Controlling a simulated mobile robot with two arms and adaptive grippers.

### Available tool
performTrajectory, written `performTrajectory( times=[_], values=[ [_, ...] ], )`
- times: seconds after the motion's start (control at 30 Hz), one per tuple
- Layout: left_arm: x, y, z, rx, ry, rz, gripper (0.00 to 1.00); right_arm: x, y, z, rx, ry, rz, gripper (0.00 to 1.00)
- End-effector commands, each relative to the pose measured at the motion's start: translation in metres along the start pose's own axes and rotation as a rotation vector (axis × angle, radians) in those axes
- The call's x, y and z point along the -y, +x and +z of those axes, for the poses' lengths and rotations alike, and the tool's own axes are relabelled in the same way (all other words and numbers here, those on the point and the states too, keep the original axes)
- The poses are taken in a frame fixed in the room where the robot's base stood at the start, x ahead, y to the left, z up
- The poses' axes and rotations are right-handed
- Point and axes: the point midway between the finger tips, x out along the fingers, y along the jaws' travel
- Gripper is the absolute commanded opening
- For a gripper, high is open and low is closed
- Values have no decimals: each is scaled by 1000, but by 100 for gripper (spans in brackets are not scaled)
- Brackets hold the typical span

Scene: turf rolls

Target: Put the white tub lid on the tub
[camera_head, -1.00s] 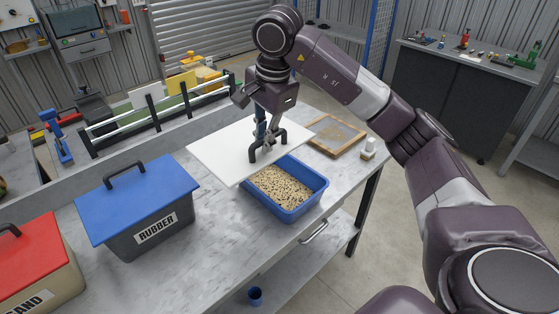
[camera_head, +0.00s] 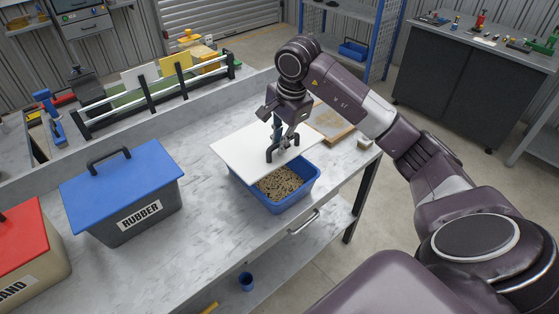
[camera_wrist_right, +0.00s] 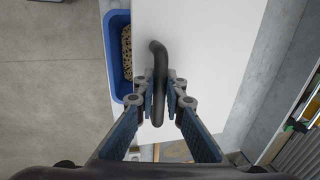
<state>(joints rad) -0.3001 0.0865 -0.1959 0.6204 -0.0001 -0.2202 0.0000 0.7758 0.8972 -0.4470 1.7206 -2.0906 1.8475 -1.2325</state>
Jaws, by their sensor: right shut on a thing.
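The white tub lid (camera_head: 243,152) is a flat panel with a black handle (camera_head: 270,156). My right gripper (camera_head: 277,142) is shut on that handle; the right wrist view shows both fingers (camera_wrist_right: 161,98) on either side of it. The blue tub (camera_head: 282,200) stands on the workbench and holds pale grainy pellets (camera_head: 282,181). The lid is over the tub's back left part, and the front right part of the tub is uncovered. I cannot tell whether the lid touches the rim. In the right wrist view the tub (camera_wrist_right: 118,55) shows along the lid's left edge. My left gripper is out of view.
A grey bin with a blue lid (camera_head: 125,185), marked RUBBER, stands left on the workbench (camera_head: 200,230). A red-lidded bin (camera_head: 20,245) is at the far left. A wooden framed tray (camera_head: 333,124) and a small jar (camera_head: 364,143) lie behind and right of the tub.

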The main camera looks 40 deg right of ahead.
Motion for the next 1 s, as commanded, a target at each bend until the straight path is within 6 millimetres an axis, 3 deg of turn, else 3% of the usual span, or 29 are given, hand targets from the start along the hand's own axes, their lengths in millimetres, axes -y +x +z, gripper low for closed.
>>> performTrajectory(
  times=[0.1,0.5,0.77,0.8,0.93,1.0],
  values=[
    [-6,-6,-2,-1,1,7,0,-5,20,1,2,0,3,0],
    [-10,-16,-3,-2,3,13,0,-14,64,1,2,1,2,0],
    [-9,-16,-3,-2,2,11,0,-14,71,0,0,0,-3,0],
    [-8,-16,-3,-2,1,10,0,-15,72,0,0,-1,-1,11],
    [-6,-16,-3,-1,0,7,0,-15,72,0,0,0,-1,25],
    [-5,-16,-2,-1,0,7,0,-15,71,0,0,0,-1,27]
  ],
)
